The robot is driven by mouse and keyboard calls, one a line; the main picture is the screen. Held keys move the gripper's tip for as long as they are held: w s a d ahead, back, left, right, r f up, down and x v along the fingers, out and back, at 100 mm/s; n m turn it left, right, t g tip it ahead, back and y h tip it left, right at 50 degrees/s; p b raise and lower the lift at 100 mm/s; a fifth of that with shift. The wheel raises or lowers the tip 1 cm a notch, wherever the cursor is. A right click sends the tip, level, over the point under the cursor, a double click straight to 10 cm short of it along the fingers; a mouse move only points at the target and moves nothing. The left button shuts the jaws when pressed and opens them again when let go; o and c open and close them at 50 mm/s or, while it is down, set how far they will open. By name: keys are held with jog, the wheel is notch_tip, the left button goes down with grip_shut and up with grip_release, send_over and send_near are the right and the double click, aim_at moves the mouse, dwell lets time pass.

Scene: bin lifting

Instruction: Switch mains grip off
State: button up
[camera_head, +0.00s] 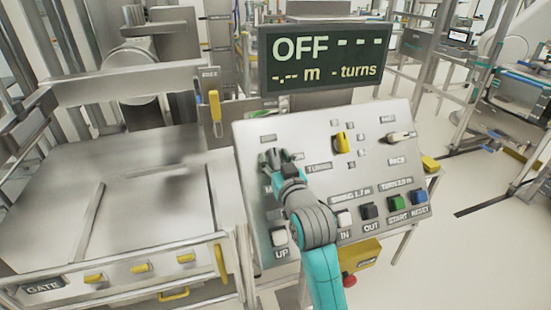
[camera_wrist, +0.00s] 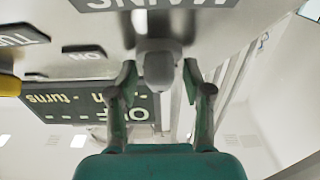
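The mains grip (camera_wrist: 160,66) is a grey lever or knob with a rounded end. In the wrist view it sticks out of the panel beside an upside-down MAINS label (camera_wrist: 150,4). My gripper (camera_wrist: 158,82) has one finger on each side of it. Small gaps show between the fingers and the grip, so it looks open around it, not clamped. In the head view my gripper (camera_head: 276,158) is at the upper left of the sloped control panel (camera_head: 300,130) and hides most of the grip. The display (camera_head: 325,57) reads OFF with dashes.
The panel also carries a yellow selector (camera_head: 341,142), a pale lever (camera_head: 399,136), a white UP button (camera_head: 279,237), a green START button (camera_head: 396,203) and a blue RESET button (camera_head: 419,197). A red stop button (camera_head: 349,280) is below. A gated steel platform (camera_head: 130,210) stands left.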

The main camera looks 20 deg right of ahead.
jog(key=s, duration=1.2)
jog(key=shift+f, duration=0.1)
jog(key=s+f+g, duration=0.2)
jog(key=s+f, duration=1.5)
jog(key=f, duration=0.1)
jog(key=s+f+g, duration=0.1)
jog(key=s+f, duration=0.2)
jog(key=s, duration=2.1)
jog(key=shift+s, duration=0.4)
